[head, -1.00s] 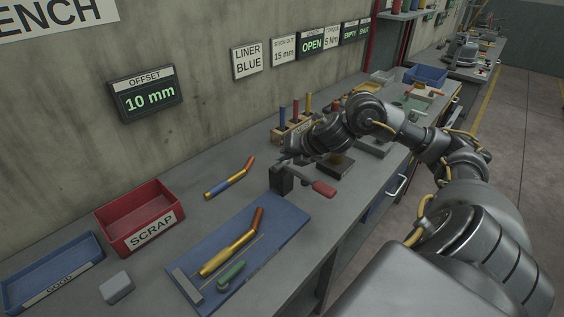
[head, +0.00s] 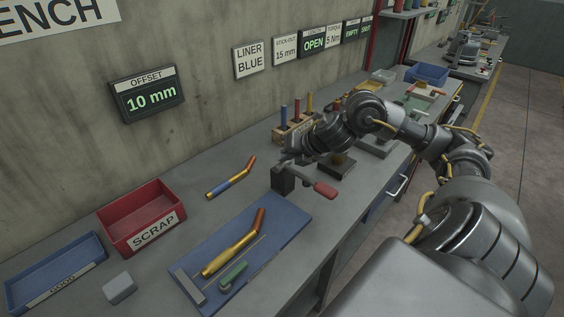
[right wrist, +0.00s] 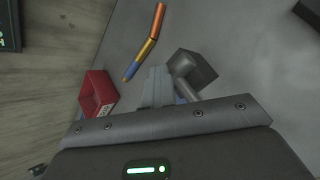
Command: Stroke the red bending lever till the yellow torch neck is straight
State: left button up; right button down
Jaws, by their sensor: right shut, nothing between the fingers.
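A red-handled lever (head: 325,190) reaches out to the right from a dark block (head: 283,180) on the bench. The block also shows in the right wrist view (right wrist: 202,66). My right gripper (head: 287,161) is shut and empty, close to the top of the block; its fingers (right wrist: 158,84) also show in the wrist view. I cannot tell whether it touches. A yellow torch neck with a copper-coloured end (head: 228,257) lies bent on a blue mat (head: 285,226). A similar bent neck with a blue band (head: 231,183) lies behind the mat. My left gripper is not in view.
A red SCRAP bin (head: 140,219), a blue tray (head: 57,272) and a grey block (head: 119,288) stand at the left. A green-handled tool (head: 233,273) lies on the mat. A rack (head: 290,135) with coloured rods stands behind my right gripper. The wall display (head: 149,95) reads OFFSET 10 mm.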

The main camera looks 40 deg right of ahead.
jog(key=shift+s+r+p, duration=0.1)
jog(key=shift+r+p, duration=0.1)
jog(key=shift+p, duration=0.35)
notch_tip(320, 180, up, 4)
jog(key=p, duration=0.3)
jog(key=shift+s+d, duration=0.1)
jog(key=shift+r, duration=0.15)
